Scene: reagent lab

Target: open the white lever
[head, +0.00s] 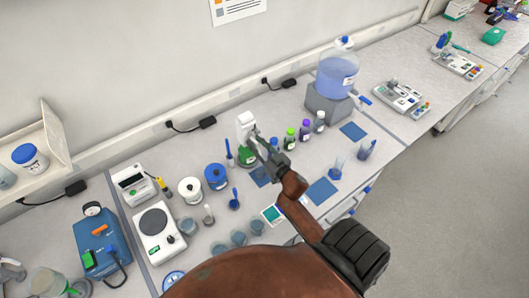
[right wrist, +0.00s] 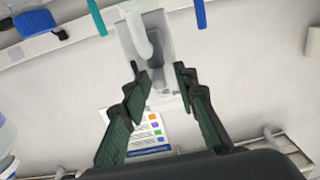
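A white fixture (head: 246,124) stands upright on the bench near the wall in the head view. In the right wrist view, a pale housing (right wrist: 168,38) is ahead of my fingers, with a curved white lever (right wrist: 137,38) on it. My right gripper (head: 259,143) is close in front of the fixture. In the right wrist view my right gripper (right wrist: 161,76) is open, its fingers apart with nothing held between them. The lever is just beyond the fingertips; I cannot tell whether they touch it. My left gripper is not in view.
Small capped bottles (head: 290,139) and a blue carboy (head: 337,74) on a grey stand are right of the fixture. White-and-blue jars (head: 215,176), a hotplate (head: 155,225) and beakers are left. Blue mats (head: 322,191) lie near the bench's front edge.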

